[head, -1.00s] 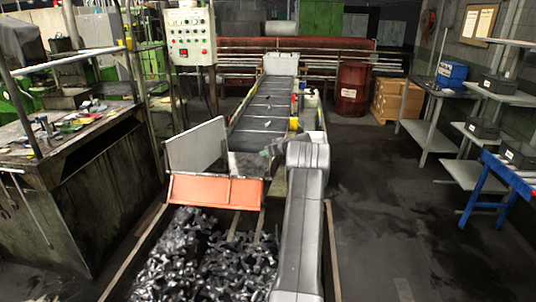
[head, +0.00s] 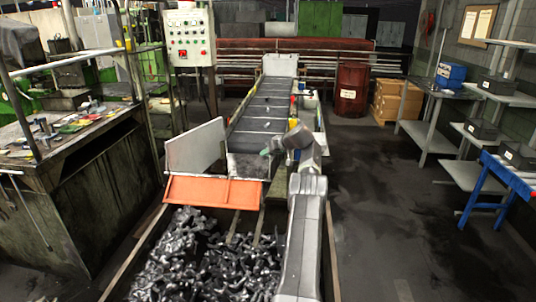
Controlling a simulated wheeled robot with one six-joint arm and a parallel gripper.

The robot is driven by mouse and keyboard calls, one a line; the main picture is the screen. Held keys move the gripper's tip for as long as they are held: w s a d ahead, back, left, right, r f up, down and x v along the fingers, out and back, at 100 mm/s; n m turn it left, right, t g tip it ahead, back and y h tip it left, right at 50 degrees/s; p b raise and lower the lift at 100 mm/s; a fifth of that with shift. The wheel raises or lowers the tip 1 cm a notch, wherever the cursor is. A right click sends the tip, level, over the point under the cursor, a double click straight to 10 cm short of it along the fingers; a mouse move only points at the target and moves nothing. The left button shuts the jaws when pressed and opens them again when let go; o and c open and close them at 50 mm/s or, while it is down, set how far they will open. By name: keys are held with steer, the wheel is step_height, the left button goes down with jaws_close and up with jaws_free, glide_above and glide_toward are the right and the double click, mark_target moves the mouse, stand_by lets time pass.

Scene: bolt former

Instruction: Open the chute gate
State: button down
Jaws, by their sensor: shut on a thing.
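The orange chute plate (head: 213,190) hangs at the near end of the conveyor, above the bin of dark metal parts (head: 215,258). A dark upright plate (head: 248,167), perhaps the chute gate, stands behind it across the conveyor's end. My gripper (head: 268,150) is small in the head view, at the right side of this end, left of my wrist. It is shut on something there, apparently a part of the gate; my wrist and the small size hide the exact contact.
A pale panel (head: 195,147) stands tilted left of the chute. The conveyor belt (head: 262,110) runs away behind. A control box (head: 190,35) stands at the back left. The floor (head: 400,220) on the right is clear up to the blue-legged table (head: 475,190).

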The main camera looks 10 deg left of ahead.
steer(key=shift+a+r, duration=0.1)
steer(key=shift+r, duration=0.05)
steer(key=c, duration=1.2)
jaws_free()
steer(key=shift+s, duration=0.1)
steer(key=shift+s+d+r+b, duration=0.25)
steer(key=shift+d+r+b, duration=0.1)
steer(key=shift+d+b, duration=0.3)
steer(key=b+v, duration=0.2)
steer(key=v, duration=1)
steer(key=shift+s+a+r, duration=0.1)
steer(key=shift+r, duration=0.05)
